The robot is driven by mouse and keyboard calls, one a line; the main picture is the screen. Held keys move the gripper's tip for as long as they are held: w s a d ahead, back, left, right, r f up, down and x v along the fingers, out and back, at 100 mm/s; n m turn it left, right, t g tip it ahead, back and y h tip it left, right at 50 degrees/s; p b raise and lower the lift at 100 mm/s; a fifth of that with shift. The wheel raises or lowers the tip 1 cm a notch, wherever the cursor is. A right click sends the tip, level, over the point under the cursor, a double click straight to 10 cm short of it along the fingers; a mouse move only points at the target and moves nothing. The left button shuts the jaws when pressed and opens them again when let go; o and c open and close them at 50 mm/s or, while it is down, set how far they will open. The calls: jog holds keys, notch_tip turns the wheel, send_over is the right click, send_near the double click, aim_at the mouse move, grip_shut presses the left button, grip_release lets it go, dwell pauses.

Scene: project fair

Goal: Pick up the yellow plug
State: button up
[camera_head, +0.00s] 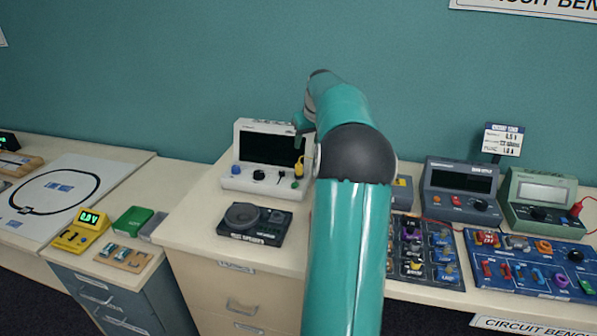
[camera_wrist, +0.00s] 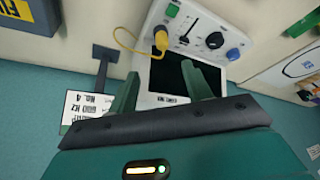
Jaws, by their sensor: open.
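The yellow plug (camera_head: 299,167) stands at the right side of the front of a white instrument (camera_head: 247,180) with a dark screen. In the wrist view the yellow plug (camera_wrist: 161,40) sits upright in the panel, with a thin yellow cord looping from it. My gripper (camera_wrist: 160,69) is open, and its two green fingers point toward the plug across the dark screen. The plug appears just beyond the fingertips, roughly in line with the gap between them, and nothing is held. In the head view my arm hides much of the gripper.
The teal wall is close behind.

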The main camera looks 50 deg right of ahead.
send_over(300, 166)
jog(key=s, duration=0.2)
jog(key=f, duration=0.7)
jog(key=shift+w+a+f, duration=0.2)
jog(key=shift+a+f, duration=0.1)
jog(key=shift+a+x, duration=0.2)
jog(key=shift+x, duration=2.55)
jog(key=c, duration=1.1)
jog(key=shift+r, duration=0.1)
grip_shut()
